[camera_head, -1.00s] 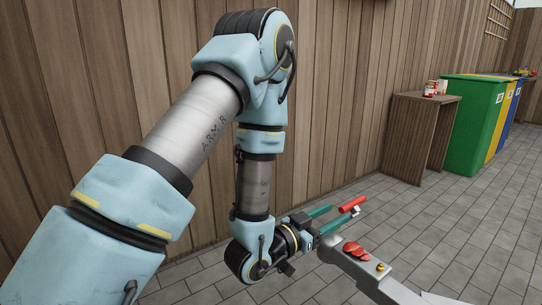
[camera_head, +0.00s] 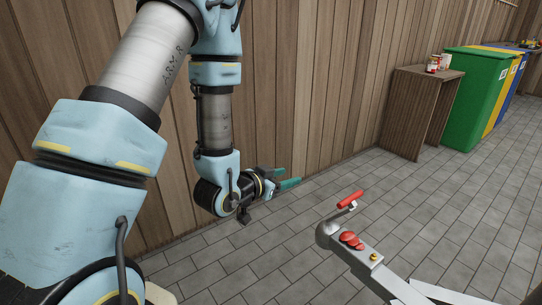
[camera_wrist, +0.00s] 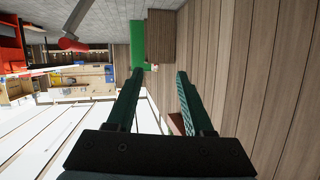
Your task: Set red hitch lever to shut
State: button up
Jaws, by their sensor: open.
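The red hitch lever (camera_head: 350,199) is a short red bar on a thin metal stem, raised above the front of a grey trailer hitch (camera_head: 328,232). Whether this counts as open or shut I cannot tell. A red piece on a grey rod, likely the lever, shows at the upper left of the wrist view (camera_wrist: 73,45). My gripper (camera_head: 289,183) has green fingers and is left of the lever, clear of it. In the wrist view, my gripper (camera_wrist: 160,75) is open with nothing between its fingers.
Red knobs (camera_head: 351,240) and a small yellow knob (camera_head: 374,257) sit on the hitch arm. A wooden wall (camera_head: 320,80) stands close behind my arm. A wooden stand (camera_head: 408,115) and a green bin (camera_head: 473,100) are at the back right. The tiled floor between is clear.

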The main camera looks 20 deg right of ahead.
jog(key=shift+n+y, duration=0.4)
jog(key=shift+y, duration=0.4)
jog(key=shift+w+a+r+p, duration=0.45)
jog(key=shift+w+a, duration=0.15)
jog(key=shift+w, duration=0.25)
jog(key=shift+w+a+r+p, duration=0.3)
jog(key=shift+w+a+r, duration=0.25)
jog(key=shift+w, duration=0.25)
jog(key=shift+a+f, duration=0.1)
